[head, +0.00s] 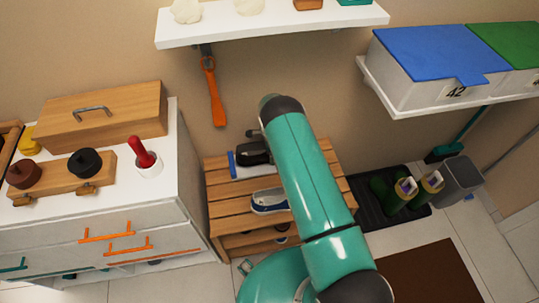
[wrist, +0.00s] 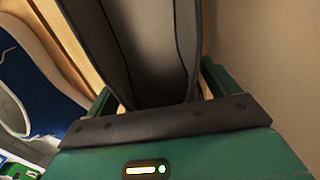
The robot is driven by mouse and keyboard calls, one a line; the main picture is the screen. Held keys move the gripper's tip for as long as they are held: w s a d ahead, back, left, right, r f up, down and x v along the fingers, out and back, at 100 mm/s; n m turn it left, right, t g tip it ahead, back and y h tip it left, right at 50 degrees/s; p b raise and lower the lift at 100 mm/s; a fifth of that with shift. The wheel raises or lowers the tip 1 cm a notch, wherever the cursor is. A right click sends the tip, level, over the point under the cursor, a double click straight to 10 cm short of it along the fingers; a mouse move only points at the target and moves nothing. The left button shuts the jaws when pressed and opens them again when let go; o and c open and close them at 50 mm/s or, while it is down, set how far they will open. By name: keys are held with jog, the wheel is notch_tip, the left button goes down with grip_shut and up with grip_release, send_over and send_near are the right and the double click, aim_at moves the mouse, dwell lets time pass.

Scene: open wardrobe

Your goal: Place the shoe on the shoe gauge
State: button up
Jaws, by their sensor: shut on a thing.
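A dark grey shoe (wrist: 150,45) fills the middle of the wrist view between the green jaws of my gripper (wrist: 158,92), which is shut on it. In the head view the dark shoe (head: 254,152) is at the back left of the slatted wooden rack, just over a pale plate with a blue edge (head: 232,164) that looks like the shoe gauge. Whether the shoe touches the plate I cannot tell. My teal arm hides the gripper and the right part of this spot.
A blue shoe with a white sole (head: 269,201) lies on the wooden rack (head: 228,208) in front; it also shows in the wrist view (wrist: 35,80). A white drawer cabinet (head: 185,180) stands left. A black tray (head: 405,208) with boots is right. An orange shoehorn (head: 214,95) hangs behind.

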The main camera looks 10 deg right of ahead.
jog(key=shift+f, duration=1.35)
jog(key=shift+a, duration=0.1)
jog(key=shift+f, duration=0.1)
jog(key=o, duration=1.1)
notch_tip(320, 180, up, 12)
jog(key=shift+r, duration=0.1)
jog(key=shift+r, duration=0.1)
